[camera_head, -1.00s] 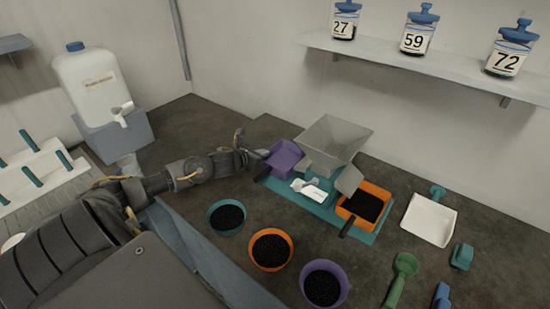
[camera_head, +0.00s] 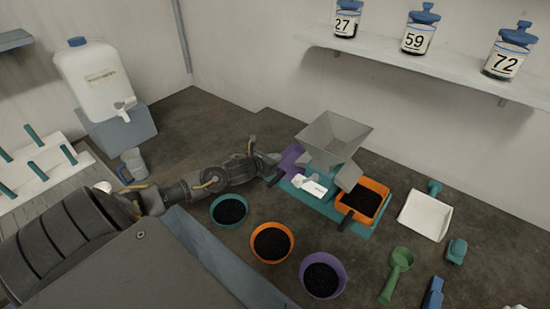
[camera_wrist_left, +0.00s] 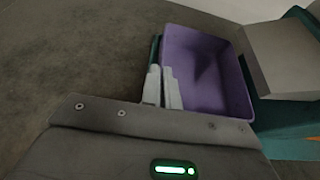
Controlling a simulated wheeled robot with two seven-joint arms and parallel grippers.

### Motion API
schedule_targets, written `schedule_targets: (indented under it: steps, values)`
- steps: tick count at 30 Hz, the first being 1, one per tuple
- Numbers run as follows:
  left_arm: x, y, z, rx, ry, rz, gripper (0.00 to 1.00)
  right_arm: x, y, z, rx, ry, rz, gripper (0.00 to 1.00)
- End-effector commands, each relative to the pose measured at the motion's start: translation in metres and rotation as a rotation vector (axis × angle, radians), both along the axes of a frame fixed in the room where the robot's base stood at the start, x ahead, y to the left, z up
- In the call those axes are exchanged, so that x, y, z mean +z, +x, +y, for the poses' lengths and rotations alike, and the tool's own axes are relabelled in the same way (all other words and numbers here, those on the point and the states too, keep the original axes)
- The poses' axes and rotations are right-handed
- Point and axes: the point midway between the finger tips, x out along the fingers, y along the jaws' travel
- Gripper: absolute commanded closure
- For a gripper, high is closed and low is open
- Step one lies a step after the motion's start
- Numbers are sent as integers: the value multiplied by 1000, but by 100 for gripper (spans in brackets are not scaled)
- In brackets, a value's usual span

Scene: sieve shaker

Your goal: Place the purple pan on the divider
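The purple pan (camera_head: 291,158) is left of the grey hopper-topped divider (camera_head: 333,140), at the left end of its teal base (camera_head: 352,228). It is partly hidden by my left gripper (camera_head: 268,162). The wrist view shows the pan's open inside (camera_wrist_left: 208,72) close to the divider. My left gripper's fingers (camera_wrist_left: 162,88) look closed on the pan's left wall, one finger inside it. Whether the pan rests on the base or hangs just above is unclear. An orange pan (camera_head: 365,187) with dark grains is at the divider's right side. My right gripper is not in view.
Teal (camera_head: 229,210), orange (camera_head: 271,242) and purple (camera_head: 323,275) bowls of dark grains stand in front. A white scoop-like item (camera_head: 314,187) lies at the base's front. A white pan (camera_head: 426,215) and green scoop (camera_head: 398,270) are right.

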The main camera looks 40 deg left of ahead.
Motion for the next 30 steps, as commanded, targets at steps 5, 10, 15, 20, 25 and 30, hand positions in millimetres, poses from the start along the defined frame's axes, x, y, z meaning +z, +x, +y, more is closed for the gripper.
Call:
schedule_targets:
  steps: [5,10,15,20,25,30]
  values:
    - [-2,0,0,0,0,0,85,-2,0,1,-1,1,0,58]
    - [-1,0,0,0,0,0,76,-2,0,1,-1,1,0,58]
    - [-1,0,0,0,-1,0,76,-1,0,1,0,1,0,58]
    - [2,-9,0,-1,1,1,76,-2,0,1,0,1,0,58]
    - [13,-40,0,-3,4,3,76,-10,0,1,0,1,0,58]
    - [28,-74,-1,-3,2,3,76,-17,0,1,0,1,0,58]
